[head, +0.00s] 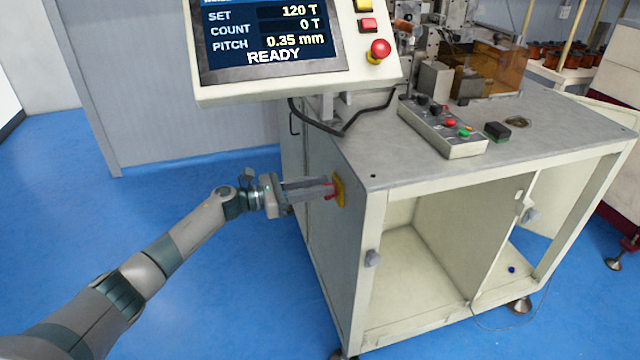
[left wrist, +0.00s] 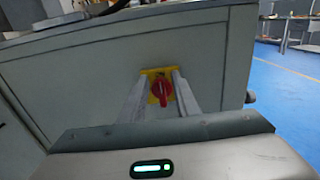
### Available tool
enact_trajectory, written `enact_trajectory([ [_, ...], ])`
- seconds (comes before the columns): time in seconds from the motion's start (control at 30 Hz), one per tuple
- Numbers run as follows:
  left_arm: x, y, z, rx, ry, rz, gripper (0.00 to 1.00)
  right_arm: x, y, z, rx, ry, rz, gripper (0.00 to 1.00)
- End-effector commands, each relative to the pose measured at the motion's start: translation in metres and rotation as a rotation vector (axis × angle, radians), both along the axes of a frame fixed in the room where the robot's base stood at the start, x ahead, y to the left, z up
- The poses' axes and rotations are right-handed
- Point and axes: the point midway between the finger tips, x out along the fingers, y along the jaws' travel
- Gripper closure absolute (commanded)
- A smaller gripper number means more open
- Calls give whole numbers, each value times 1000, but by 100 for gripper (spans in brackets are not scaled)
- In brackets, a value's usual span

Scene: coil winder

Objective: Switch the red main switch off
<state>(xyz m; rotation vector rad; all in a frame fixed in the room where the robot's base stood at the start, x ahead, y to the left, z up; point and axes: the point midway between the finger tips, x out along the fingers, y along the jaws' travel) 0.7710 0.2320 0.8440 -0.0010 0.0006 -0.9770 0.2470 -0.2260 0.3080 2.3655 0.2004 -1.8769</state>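The red main switch (left wrist: 161,90) is a red rotary knob on a yellow plate (left wrist: 147,74), mounted on the side panel of the machine cabinet. In the left wrist view its handle points roughly up and down. In the head view the yellow plate (head: 341,191) shows at the cabinet's left side, with the knob partly hidden by my fingers. My left gripper (head: 329,188) reaches straight at the switch. Its two fingers are apart, one on each side of the knob; whether they touch it I cannot tell. My right gripper is not in view.
The control panel (head: 296,84) with a screen reading READY hangs above my left gripper. A black cable (head: 345,128) loops below it. The cabinet top (head: 400,165) carries a button box (head: 443,128). Blue floor (head: 200,290) is clear left of the cabinet.

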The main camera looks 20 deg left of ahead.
Motion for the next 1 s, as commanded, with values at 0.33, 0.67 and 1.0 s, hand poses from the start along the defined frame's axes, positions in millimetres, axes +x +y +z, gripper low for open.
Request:
enact_trajectory([
  [0.33, 3, -4, 0, 1, -1, 1, 71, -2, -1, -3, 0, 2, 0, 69],
  [0.67, 3, -4, -1, 2, 0, 1, 100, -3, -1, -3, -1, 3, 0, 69],
  [1.0, 3, -4, -5, -7, 22, 0, 100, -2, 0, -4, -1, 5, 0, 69],
])
